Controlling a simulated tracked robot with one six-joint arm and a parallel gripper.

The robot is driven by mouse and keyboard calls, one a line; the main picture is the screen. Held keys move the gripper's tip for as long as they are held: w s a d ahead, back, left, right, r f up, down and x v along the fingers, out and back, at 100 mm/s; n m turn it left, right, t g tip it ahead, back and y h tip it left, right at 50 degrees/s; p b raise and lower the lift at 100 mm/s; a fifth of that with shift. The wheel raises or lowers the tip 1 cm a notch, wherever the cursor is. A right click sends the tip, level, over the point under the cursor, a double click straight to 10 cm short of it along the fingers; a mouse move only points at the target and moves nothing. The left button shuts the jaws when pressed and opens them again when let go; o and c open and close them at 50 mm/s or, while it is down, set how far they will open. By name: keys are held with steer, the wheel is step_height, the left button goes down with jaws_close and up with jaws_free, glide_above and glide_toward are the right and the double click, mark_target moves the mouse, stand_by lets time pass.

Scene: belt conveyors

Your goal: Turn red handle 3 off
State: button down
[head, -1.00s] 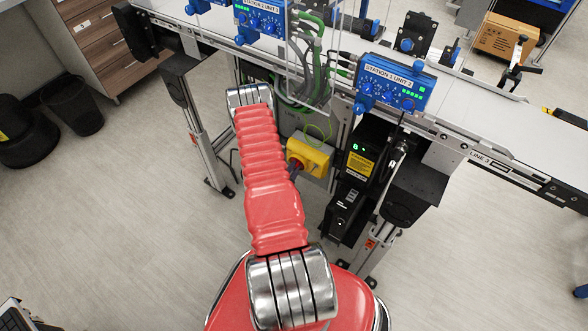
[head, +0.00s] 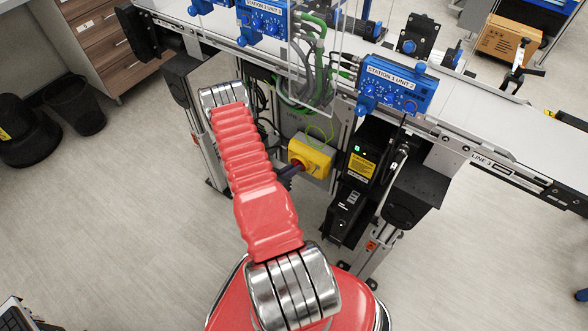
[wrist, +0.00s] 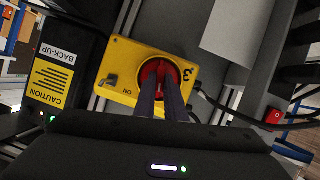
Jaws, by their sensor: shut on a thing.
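The yellow switch box (head: 318,158) marked 3 is mounted on the conveyor frame, right of my arm in the head view. In the wrist view the box (wrist: 122,62) fills the middle, tilted, with an ON mark below left of the handle. The red round handle (wrist: 152,72) sits on the box face. My gripper (wrist: 164,92) is shut on this handle, its two dark fingers close together over it. They hide part of the handle, so its exact angle is hard to tell. In the head view the dark fingers (head: 288,172) reach the box's left side.
A black back-up unit (head: 362,165) with a caution label stands right of the box. Cables (head: 298,92) hang above it.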

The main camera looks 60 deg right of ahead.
steer(key=n+g, duration=0.2)
steer(key=n, duration=0.1)
steer(key=n+g, duration=0.1)
steer(key=shift+w+f+n, duration=0.2)
steer(key=shift+w+n, duration=0.05)
steer(key=shift+n, duration=0.05)
stand_by(0.5)
steer(key=c, duration=1.8)
jaws_free()
steer(key=v, duration=1.3)
steer(key=shift+w+a+f, duration=0.1)
steer(key=shift+w+a, duration=0.15)
steer(key=shift+a, duration=0.15)
